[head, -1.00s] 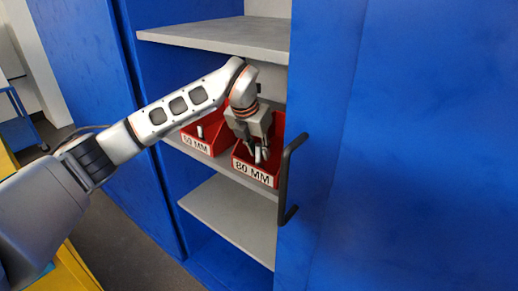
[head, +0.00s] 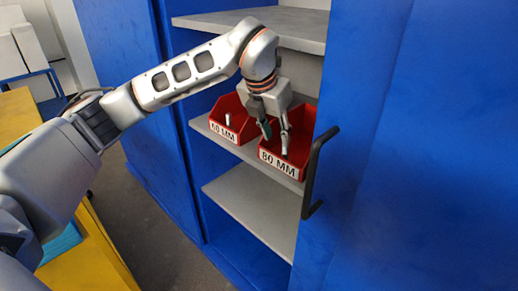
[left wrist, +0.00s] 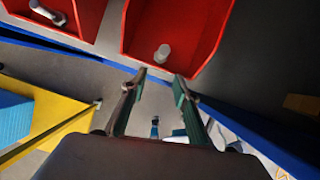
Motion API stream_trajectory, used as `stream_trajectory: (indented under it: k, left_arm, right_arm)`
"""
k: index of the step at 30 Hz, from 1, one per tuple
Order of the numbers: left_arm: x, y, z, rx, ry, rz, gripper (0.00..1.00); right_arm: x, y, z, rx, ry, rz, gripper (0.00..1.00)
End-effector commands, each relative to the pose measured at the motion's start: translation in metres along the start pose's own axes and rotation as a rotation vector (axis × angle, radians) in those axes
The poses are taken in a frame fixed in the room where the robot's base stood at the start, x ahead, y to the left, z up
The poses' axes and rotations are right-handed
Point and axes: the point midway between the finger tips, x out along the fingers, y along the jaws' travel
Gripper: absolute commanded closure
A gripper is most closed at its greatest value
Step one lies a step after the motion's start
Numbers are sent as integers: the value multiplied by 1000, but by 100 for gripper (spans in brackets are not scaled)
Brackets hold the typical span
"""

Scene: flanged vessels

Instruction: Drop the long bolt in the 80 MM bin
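The red 80 MM bin (head: 300,148) stands on the cabinet shelf; it also shows in the left wrist view (left wrist: 205,25). My left gripper (head: 275,143) is above it, pointing down. In the left wrist view its two fingers (left wrist: 160,84) are apart with nothing between them. A pale grey bolt (left wrist: 162,53) shows inside the 80 MM bin beyond the fingertips, seen nearly end-on, so its length cannot be told. In the head view I cannot pick it out from the finger. My right gripper is not in view.
A second red bin, labelled 60 MM (head: 223,133), stands to the left with a pale bolt (head: 228,119) in it. Another shelf (head: 255,20) is above and one (head: 250,205) below. A blue door with a dark handle (head: 314,175) is close on the right.

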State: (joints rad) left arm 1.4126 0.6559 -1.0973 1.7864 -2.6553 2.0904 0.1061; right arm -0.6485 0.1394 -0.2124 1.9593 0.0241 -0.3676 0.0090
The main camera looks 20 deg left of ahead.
Motion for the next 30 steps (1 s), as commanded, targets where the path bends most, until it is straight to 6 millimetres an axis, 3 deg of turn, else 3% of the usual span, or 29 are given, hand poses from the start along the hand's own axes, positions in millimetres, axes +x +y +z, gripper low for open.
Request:
stream_trajectory:
  k: [6,12,30]
  left_arm:
    - [-15,1,-39,3,-1,1,70]
    - [-26,0,-64,1,0,1,70]
    - [-30,0,-72,1,-1,0,70]
  right_arm:
    - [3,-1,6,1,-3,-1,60]
    - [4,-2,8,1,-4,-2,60]
    - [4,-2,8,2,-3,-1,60]
